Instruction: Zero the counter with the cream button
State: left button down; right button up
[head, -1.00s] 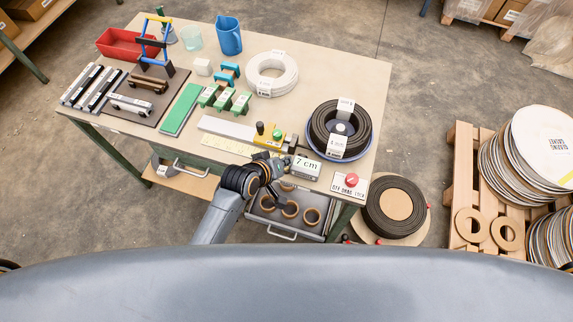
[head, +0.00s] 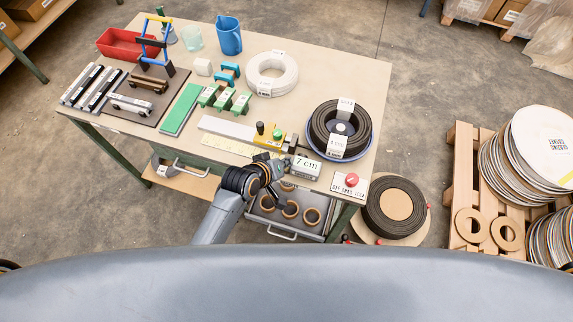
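The counter (head: 306,167) is a small pale box reading "7 cm" near the front edge of the table, right of the yellow block of the measuring device (head: 264,140). The cream button cannot be made out at this size. My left gripper (head: 280,163) is at the table's front edge, just left of the counter. Its fingers are small and dark here, and I cannot tell whether they are open or shut or whether they touch the counter. My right gripper is not in view.
A red button on a white plate (head: 349,188) sits right of the counter. A black coil (head: 322,120) stands behind it. An open drawer with rings (head: 267,214) lies below my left wrist. A white coil (head: 272,90) and green blocks (head: 223,99) are farther back.

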pick_arm(q)
jog(key=shift+s+a+f+b, duration=0.15)
jog(key=shift+s+f+b, duration=0.35)
jog(key=shift+f, duration=0.55)
dwell(0.6)
jog(key=shift+s, duration=0.1)
jog(key=shift+r+p, duration=0.35)
jog(key=shift+p, duration=0.35)
jog(key=shift+w+d+r+p, duration=0.25)
jog(key=shift+r+p, duration=0.3)
jog(key=shift+p, duration=0.25)
jog(key=r+p, duration=0.4)
jog(key=shift+w+r, duration=0.2)
jog(key=shift+w, duration=0.1)
